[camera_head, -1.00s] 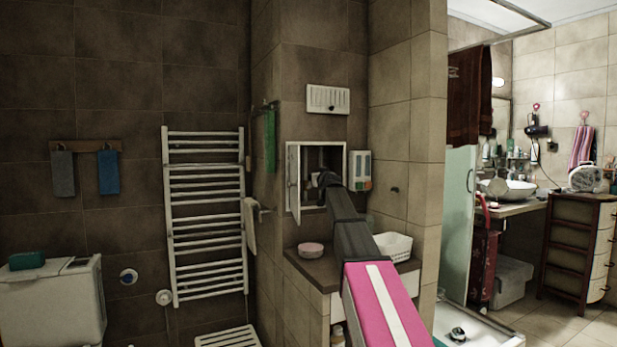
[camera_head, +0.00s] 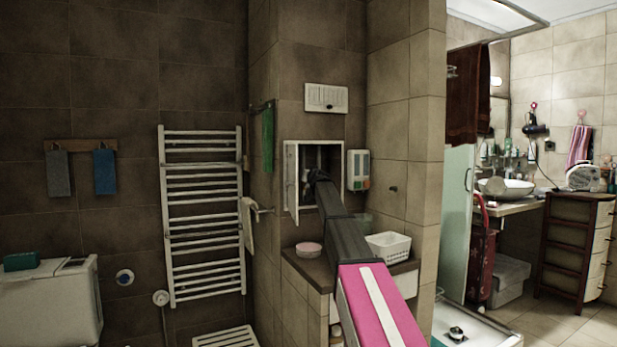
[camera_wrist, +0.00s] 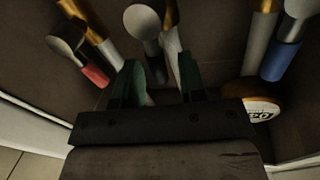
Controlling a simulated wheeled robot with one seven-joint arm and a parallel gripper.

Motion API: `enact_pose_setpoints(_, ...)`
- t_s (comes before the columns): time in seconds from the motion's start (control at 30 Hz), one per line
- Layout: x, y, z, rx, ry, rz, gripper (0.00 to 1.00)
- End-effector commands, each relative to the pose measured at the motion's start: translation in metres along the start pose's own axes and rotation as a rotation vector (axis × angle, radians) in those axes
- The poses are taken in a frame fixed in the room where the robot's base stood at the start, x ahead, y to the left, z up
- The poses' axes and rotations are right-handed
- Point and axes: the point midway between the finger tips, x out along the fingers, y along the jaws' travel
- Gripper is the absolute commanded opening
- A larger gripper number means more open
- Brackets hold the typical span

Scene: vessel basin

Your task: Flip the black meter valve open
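In the wrist view, a middle lever with a pale rounded head (camera_wrist: 141,20) runs down to a dark handle (camera_wrist: 150,77) between my gripper's (camera_wrist: 158,68) two dark green fingers. This looks like the black meter valve, but the dim light makes it hard to be sure. The fingers stand apart, one on each side of it; contact cannot be told. A similar lever with a red sleeve (camera_wrist: 95,75) is at left, and one with a blue sleeve (camera_wrist: 281,62) at right. A round meter (camera_wrist: 262,107) sits right of the fingers. In the head view, my gripper is at the wall cabinet, largely hidden.
The white wall cabinet's door (camera_head: 292,180) stands open to the left. A white dispenser (camera_head: 358,170) hangs just right of it. Below, a pink bowl (camera_head: 309,248) and a white basket (camera_head: 390,246) stand on the counter. A towel radiator (camera_head: 203,215) is at left.

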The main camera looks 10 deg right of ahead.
Motion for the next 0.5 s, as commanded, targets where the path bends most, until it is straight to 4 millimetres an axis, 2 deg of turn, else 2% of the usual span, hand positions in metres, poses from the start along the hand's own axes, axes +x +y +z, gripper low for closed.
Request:
enact_pose_setpoints(0.1, 0.0095, 0.0001, -0.0002, 0.000, 0.000, 0.000, 0.38)
enact_pose_setpoints(0.37, 0.0094, 0.0001, 0.0000, -0.001, 0.000, 0.000, 0.38)
enact_pose_setpoints(0.4, 0.0093, 0.0001, 0.0000, -0.001, 0.000, 0.000, 0.24)
enact_pose_setpoints(0.47, 0.0093, 0.0002, -0.0001, -0.001, 0.000, 0.000, 0.05)
enact_pose_setpoints(0.5, 0.0093, 0.0002, -0.0001, -0.001, 0.000, 0.000, 0.00)
